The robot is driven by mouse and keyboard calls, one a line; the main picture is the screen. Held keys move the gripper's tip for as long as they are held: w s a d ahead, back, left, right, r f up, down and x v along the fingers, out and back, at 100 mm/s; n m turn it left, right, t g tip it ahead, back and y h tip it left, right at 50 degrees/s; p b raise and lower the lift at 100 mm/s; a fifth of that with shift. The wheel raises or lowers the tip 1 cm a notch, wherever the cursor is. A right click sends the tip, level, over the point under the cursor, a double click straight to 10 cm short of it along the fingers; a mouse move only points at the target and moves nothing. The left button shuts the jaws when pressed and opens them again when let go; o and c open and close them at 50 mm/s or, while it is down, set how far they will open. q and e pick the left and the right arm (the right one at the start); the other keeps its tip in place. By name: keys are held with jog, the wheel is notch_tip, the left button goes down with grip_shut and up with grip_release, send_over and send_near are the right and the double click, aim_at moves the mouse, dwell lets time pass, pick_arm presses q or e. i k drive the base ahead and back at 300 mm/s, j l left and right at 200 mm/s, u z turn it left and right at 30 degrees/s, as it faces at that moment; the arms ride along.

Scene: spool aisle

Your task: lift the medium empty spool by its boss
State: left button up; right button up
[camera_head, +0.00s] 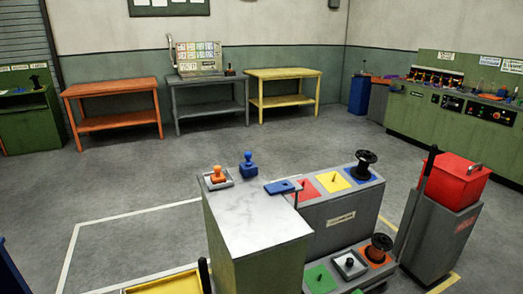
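A black spool (364,165) stands upright on the blue pad (358,178) at the right end of the grey stand's top. It looks empty. A second dark spool (379,248) with a reddish-brown core stands on an orange pad lower down, in front of the stand. I cannot tell which one is the medium size. The bosses are too small to make out clearly. Neither of my grippers shows in the head view.
A marble-topped cabinet (250,212) carries an orange knobbed piece (217,174) and a blue one (248,165). Red (303,190) and yellow (332,181) pads lie left of the black spool. A red box (456,180) stands at right. Open floor lies behind, before the benches.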

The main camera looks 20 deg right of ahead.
aim_at(381, 243)
jog(key=i+l, duration=0.1)
jog(key=l, duration=0.5)
jog(key=i+l, duration=0.1)
jog(key=l, duration=1.1)
jog(key=i+l, duration=0.15)
jog(key=l, duration=0.5)
